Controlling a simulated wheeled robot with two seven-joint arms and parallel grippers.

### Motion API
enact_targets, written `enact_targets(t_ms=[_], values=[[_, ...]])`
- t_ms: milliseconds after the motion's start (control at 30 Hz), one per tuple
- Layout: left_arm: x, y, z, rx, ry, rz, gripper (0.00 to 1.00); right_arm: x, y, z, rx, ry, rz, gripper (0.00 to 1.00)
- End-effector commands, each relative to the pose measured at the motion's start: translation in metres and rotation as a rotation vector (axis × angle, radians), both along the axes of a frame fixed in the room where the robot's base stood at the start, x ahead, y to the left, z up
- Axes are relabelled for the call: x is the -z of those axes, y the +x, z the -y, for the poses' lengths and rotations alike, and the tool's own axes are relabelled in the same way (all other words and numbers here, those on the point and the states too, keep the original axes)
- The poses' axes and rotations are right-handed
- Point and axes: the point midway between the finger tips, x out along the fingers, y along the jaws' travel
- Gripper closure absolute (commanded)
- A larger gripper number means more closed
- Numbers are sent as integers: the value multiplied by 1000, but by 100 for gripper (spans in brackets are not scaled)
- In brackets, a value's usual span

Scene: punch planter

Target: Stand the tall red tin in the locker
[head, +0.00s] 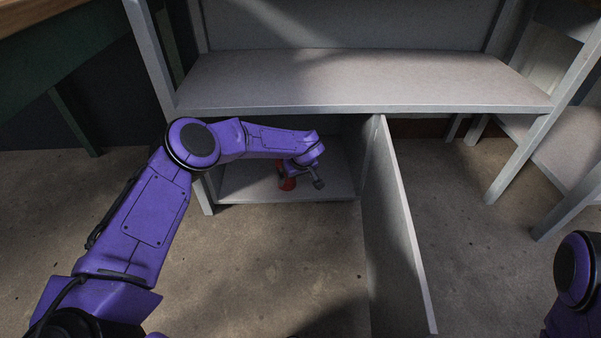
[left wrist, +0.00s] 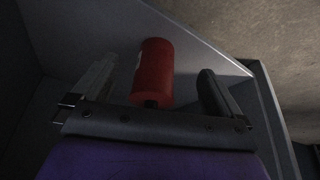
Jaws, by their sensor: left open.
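The tall red tin (head: 287,184) is inside the locker (head: 235,187), on its floor near the front edge. My left gripper (head: 305,180) reaches into the locker and partly hides the tin in the head view. In the left wrist view the red tin (left wrist: 153,72) lies between the two spread fingers of my left gripper (left wrist: 155,95), with a gap on either side. The gripper is open. The tin's base is hard to make out. My right gripper is out of view; only part of my right arm shows at the lower right.
The locker door (head: 395,225) stands open, jutting towards me on the right of my left arm. A grey shelf (head: 350,80) lies above the locker opening. A green table (head: 50,55) stands at the left. The concrete floor in front is clear.

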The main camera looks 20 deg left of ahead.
Motion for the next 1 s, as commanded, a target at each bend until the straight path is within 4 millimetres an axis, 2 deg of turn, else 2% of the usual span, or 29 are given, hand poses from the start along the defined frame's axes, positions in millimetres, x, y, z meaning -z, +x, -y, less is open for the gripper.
enact_targets(t_ms=[33,267,567,667,767,867,900,967,1000], values=[[-7,-7,7,1,0,-2,0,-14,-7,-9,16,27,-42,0],[-1,-26,28,-1,1,0,0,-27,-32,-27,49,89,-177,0],[1,-28,30,-4,1,2,0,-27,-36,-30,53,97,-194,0],[9,-36,32,21,30,0,0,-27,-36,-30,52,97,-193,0],[41,-69,34,135,142,12,0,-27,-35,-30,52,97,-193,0],[85,-136,29,348,247,19,0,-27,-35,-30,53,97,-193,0],[101,-172,24,440,257,5,0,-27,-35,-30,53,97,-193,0],[118,-232,13,564,239,-45,0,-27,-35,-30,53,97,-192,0],[124,-273,4,627,211,-93,0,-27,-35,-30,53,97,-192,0]])
